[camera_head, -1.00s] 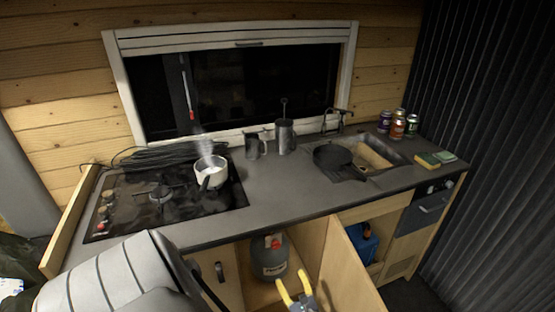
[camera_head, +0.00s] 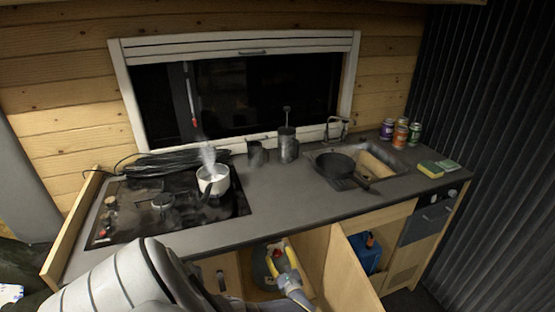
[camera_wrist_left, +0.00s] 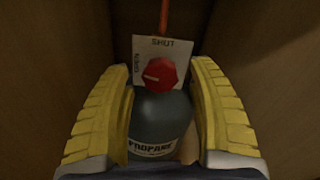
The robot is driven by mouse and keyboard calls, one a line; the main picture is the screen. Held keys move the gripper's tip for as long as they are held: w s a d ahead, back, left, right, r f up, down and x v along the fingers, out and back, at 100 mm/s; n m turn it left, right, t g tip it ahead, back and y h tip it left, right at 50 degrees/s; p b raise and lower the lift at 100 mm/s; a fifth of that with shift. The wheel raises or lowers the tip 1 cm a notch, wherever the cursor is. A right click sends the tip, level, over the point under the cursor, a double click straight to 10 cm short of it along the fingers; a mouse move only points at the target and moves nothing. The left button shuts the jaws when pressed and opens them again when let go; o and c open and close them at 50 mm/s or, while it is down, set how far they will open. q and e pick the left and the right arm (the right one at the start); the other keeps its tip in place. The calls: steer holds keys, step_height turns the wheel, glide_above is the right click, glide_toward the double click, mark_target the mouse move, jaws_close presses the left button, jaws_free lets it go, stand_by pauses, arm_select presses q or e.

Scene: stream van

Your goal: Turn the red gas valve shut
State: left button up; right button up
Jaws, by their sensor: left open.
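The red gas valve (camera_wrist_left: 160,73) is a round knob on a white plate (camera_wrist_left: 150,50) marked SHUT at the top and another word along its left edge. A pale mark on the knob points left. It sits above a grey propane bottle (camera_wrist_left: 160,120) inside the open cupboard. In the head view the bottle (camera_head: 262,272) is partly hidden by my left gripper (camera_head: 281,262). My left gripper, with yellow fingers, also shows in the left wrist view (camera_wrist_left: 163,88). It is open, one finger on each side below and around the valve, not closed on it. My right gripper is out of view.
The cupboard door (camera_head: 350,268) stands open right of the gripper. Cupboard walls lie close on both sides. Above is the counter (camera_head: 275,195) with a steaming pot (camera_head: 212,180) on the hob (camera_head: 130,215) and a pan (camera_head: 335,166) by the sink.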

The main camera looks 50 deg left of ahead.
arm_select(q)
steer(key=shift+x, duration=0.95)
steer(key=shift+c, duration=0.2)
jaws_close()
